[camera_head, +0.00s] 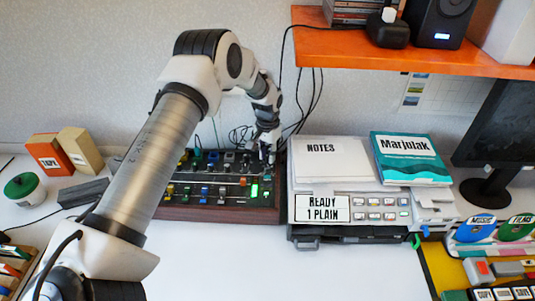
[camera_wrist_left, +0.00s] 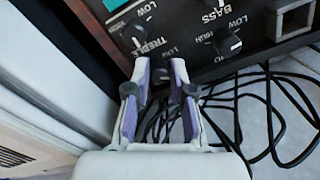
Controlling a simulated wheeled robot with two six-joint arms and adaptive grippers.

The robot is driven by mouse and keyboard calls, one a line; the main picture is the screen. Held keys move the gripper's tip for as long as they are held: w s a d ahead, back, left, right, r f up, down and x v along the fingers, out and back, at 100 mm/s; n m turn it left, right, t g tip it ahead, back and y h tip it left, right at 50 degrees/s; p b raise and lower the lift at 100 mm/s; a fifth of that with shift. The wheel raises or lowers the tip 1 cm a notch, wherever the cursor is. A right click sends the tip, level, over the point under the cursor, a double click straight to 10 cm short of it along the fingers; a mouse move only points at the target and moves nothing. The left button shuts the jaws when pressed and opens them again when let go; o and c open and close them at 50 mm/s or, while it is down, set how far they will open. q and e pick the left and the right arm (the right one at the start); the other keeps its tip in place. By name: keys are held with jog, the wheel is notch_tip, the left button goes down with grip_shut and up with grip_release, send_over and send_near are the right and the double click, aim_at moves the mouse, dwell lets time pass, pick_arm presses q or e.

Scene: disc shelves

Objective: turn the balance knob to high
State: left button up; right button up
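The mixing console (camera_head: 220,206) stands on the desk in the head view, with rows of knobs and sliders and a lit green button. My left gripper (camera_head: 267,152) points down at its back right part. In the left wrist view the left gripper (camera_wrist_left: 160,68) has its two purple-lined fingers apart, with tips close to the panel. A knob (camera_wrist_left: 133,38) near the TREBLE label and another knob (camera_wrist_left: 229,45) near the BASS label show beyond the fingers. I cannot read a balance label. Whatever is between the fingertips is dark and unclear. My right gripper is not in view.
Black cables (camera_wrist_left: 260,105) lie behind the console. A printer (camera_head: 350,232) with papers and a teal book (camera_head: 410,172) stands close to its right. An orange shelf (camera_head: 420,52) hangs above right. The front middle of the desk is clear.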

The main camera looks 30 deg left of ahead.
pick_arm(q)
jog(key=shift+o, duration=1)
jog(key=shift+w, duration=0.1)
